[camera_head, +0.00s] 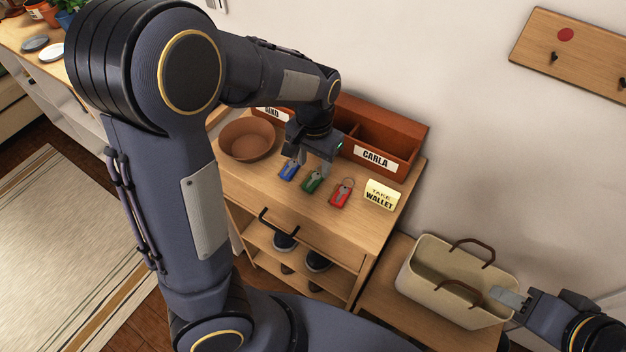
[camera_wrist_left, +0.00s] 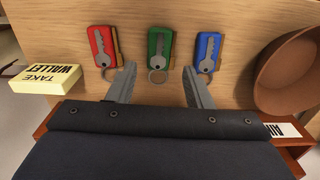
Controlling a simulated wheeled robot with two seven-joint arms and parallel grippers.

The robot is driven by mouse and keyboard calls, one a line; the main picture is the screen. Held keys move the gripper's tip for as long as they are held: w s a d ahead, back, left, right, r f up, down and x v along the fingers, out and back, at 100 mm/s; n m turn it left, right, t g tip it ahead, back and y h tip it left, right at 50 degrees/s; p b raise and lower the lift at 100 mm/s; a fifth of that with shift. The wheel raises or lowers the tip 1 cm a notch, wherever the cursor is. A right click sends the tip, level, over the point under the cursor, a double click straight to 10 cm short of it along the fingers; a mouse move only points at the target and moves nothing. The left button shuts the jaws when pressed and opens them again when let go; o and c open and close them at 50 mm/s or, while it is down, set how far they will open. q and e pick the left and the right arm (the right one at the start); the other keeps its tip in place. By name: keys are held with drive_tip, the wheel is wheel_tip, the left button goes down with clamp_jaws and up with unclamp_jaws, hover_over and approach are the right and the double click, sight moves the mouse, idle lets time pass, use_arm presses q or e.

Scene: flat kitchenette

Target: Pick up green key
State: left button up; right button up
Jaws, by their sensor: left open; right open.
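The green key (camera_head: 313,181) lies on the wooden cabinet top, between a blue key (camera_head: 289,170) on its left and a red key (camera_head: 341,192) on its right. My left gripper (camera_head: 305,160) is above the cabinet top, just behind the keys. In the left wrist view, the green key (camera_wrist_left: 158,50) is ahead of the open fingers (camera_wrist_left: 158,82), roughly centred between them, with its ring nearest. The red key (camera_wrist_left: 103,48) and blue key (camera_wrist_left: 208,52) lie to either side. Nothing is held. My right gripper (camera_head: 510,298) is at the lower right, over the bag's edge.
A terracotta bowl (camera_head: 248,139) sits left of the keys. A yellow "TAKE WALLET" note (camera_head: 382,194) sits right of them. A labelled wooden organiser (camera_head: 400,136) stands behind. A cream bag (camera_head: 450,287) stands on the lower surface at right.

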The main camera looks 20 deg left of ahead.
sight(311, 179)
use_arm(q)
drive_tip(key=f, duration=0.4)
drive_tip(key=shift+s+a+f, duration=0.15)
drive_tip(key=shift+s+f, duration=0.1)
drive_tip(key=shift+s, duration=0.05)
drive_tip(key=c, duration=0.8)
drive_tip(key=shift+o, duration=0.2)
drive_tip(key=shift+r, duration=0.1)
